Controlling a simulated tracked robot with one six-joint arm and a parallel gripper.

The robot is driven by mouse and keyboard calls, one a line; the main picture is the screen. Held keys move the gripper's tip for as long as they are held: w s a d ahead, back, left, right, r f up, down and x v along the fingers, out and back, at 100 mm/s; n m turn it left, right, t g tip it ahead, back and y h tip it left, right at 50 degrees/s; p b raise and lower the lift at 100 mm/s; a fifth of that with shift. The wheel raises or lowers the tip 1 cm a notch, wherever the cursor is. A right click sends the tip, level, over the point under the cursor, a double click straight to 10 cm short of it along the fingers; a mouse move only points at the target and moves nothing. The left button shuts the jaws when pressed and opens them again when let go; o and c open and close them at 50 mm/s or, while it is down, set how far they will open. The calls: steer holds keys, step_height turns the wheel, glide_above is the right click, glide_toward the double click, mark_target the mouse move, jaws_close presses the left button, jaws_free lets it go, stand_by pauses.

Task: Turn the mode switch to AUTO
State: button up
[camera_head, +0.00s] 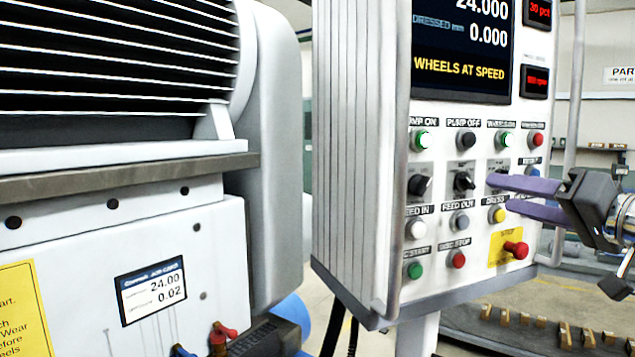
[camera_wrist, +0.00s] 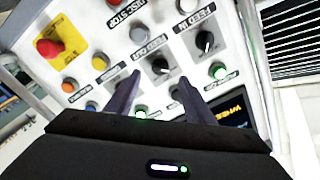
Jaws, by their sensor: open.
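The control panel (camera_head: 360,150) carries two black selector knobs in its second row. The left knob (camera_head: 418,185) and the middle knob (camera_head: 463,181) have labels too small to read, so I cannot tell which is the mode switch. In the wrist view the panel appears turned around, with the middle knob (camera_wrist: 160,65) just beyond and between my fingertips and the left knob (camera_wrist: 205,42) up to the right. My gripper (camera_head: 499,192) is open and empty, its purple fingers pointing left across the panel's right half. It also shows in the wrist view (camera_wrist: 158,80). The fingers hide the panel behind them.
Lit green buttons (camera_head: 420,141) and other push buttons crowd around the knobs. A red emergency stop (camera_head: 516,249) on a yellow plate juts out below my gripper. The screen (camera_head: 462,50) above reads "WHEELS AT SPEED". The grinder housing (camera_head: 110,250) stands at left.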

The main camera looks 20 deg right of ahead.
mark_target(463, 184)
steer(key=shift+w+a, duration=0.2)
steer(key=shift+w, duration=1.95)
steer(key=shift+w+a, duration=0.15)
steer(key=shift+w, duration=1.95)
steer(key=shift+c, duration=0.3)
